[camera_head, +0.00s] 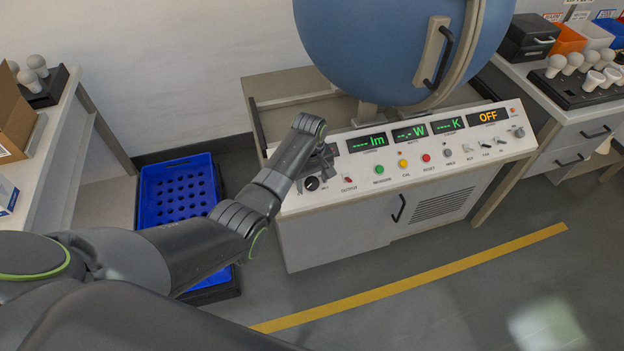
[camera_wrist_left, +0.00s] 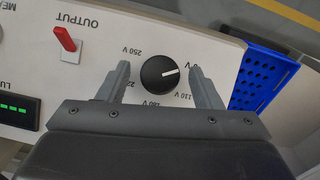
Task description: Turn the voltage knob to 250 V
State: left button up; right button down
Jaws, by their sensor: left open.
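The voltage knob (camera_wrist_left: 159,76) is black and round with a white pointer line, on the white console panel. In the left wrist view its line points right and slightly up, between the 110 V mark and a partly hidden label ending in V. The 250 V mark (camera_wrist_left: 126,51) is at the knob's upper left. My left gripper (camera_wrist_left: 158,70) is open, one finger on each side of the knob, with gaps visible on both sides. In the head view the knob (camera_head: 312,184) is at the panel's left end, just below my left gripper (camera_head: 322,163). My right gripper is not in view.
The red output switch (camera_wrist_left: 64,39) is beside the knob. Green, yellow and red buttons (camera_head: 403,163) line the panel below displays, one reading OFF (camera_head: 488,116). A large blue sphere (camera_head: 385,45) stands behind. A blue crate (camera_head: 150,200) is on the floor left of the console.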

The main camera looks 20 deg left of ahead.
pick_arm(q)
jog(key=c, duration=1)
jog(key=shift+r, duration=0.1)
